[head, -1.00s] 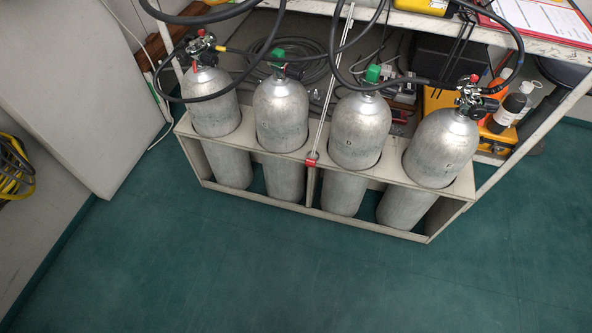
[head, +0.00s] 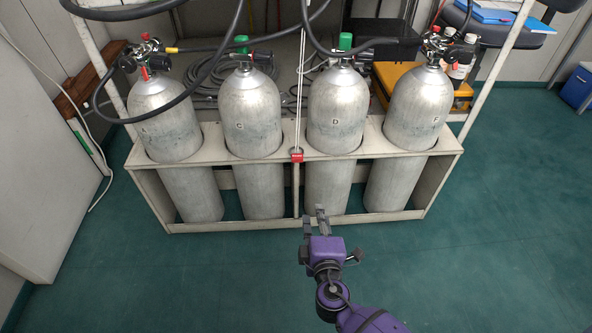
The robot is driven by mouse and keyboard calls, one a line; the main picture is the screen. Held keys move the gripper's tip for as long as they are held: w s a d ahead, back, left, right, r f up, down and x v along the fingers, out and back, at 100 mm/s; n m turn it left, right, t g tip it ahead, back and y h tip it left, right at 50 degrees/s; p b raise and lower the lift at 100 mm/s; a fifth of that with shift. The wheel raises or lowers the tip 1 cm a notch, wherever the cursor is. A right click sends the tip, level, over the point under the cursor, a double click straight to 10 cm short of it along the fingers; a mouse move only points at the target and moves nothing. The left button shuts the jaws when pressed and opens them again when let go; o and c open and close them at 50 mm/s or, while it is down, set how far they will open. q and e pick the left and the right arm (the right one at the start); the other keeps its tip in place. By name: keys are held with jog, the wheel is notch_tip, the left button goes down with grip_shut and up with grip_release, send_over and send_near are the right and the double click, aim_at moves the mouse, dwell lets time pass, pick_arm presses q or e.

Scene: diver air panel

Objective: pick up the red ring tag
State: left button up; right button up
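Several grey gas cylinders stand in a pale rack (head: 215,150). A small red piece (head: 145,72) hangs at the valve of cylinder A (head: 165,118); it may be the red ring tag, but it is too small to tell its shape. Another red piece (head: 297,157) sits on the rack's front edge between cylinder C (head: 250,115) and cylinder D (head: 336,115), at the foot of a thin upright rod. My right gripper (head: 315,217) is low in front of the rack, below cylinder D, with fingers apart and nothing between them. My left gripper is out of view.
Black hoses (head: 180,110) loop over the cylinders from above. Cylinder F (head: 420,110) stands at the right, with a yellow case (head: 398,80) and bottles behind. Coiled cables lie behind the rack. The green floor (head: 180,280) in front is clear.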

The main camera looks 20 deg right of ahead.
jog(key=n+t+b, duration=0.2)
send_near(298, 161)
jog(key=s, duration=0.1)
jog(key=b+x, duration=0.1)
jog(key=x, duration=0.7)
jog(key=shift+w, duration=0.65)
jog(key=shift+w+d+b, duration=0.1)
jog(key=shift+w+b, duration=0.2)
jog(key=shift+r, duration=0.1)
grip_shut()
